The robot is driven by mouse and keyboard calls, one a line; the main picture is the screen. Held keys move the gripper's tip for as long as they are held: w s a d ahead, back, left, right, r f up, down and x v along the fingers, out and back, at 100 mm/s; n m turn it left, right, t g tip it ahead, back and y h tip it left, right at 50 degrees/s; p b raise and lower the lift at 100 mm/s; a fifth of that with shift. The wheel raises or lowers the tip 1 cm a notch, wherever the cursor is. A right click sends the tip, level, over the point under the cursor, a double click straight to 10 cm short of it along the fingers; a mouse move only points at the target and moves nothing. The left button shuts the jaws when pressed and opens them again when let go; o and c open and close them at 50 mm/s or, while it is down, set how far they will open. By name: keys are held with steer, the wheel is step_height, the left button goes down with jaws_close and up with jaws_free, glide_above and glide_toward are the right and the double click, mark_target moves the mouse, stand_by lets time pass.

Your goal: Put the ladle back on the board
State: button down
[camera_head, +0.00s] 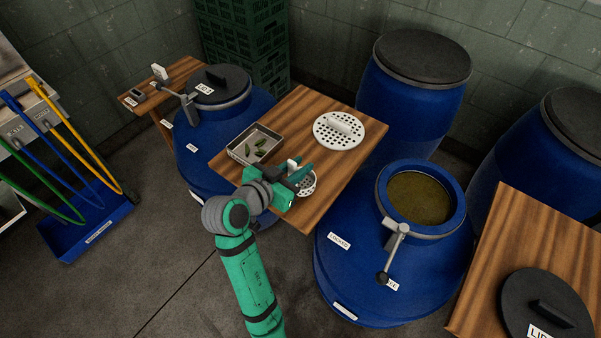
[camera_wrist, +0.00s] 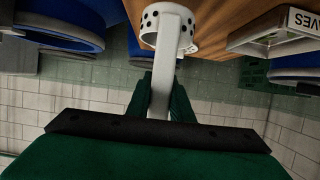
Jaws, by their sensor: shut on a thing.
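The ladle (camera_head: 307,184) is white with a perforated cup. In the head view it is at the near edge of the wooden board (camera_head: 330,188). My gripper (camera_head: 297,175) is shut on its handle. In the wrist view my gripper (camera_wrist: 160,98) has its two dark green fingers either side of the white handle (camera_wrist: 166,75), and the perforated cup (camera_wrist: 150,24) is beyond them, in front of the brown wood (camera_wrist: 220,35). I cannot tell whether the cup touches the board. My gripper partly hides the handle in the head view.
On the board are a metal tray (camera_head: 238,153) with green leaves and a white perforated disc (camera_head: 353,122). An open blue barrel (camera_head: 335,265) with a clamp arm (camera_head: 394,248) stands to the right. A lidded barrel (camera_head: 200,155) stands left. Bare board lies right of the ladle.

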mark_target(301, 187)
steer(key=shift+w+d+f, duration=0.1)
steer(key=shift+f, duration=0.85)
steer(key=shift+w+d+f, duration=0.1)
steer(key=shift+f, duration=0.8)
steer(key=shift+f, duration=0.15)
steer(key=c, duration=1.6)
jaws_free()
steer(key=shift+r, duration=0.25)
steer(key=v, duration=1.2)
steer(key=shift+f, duration=0.15)
steer(key=shift+a, duration=0.1)
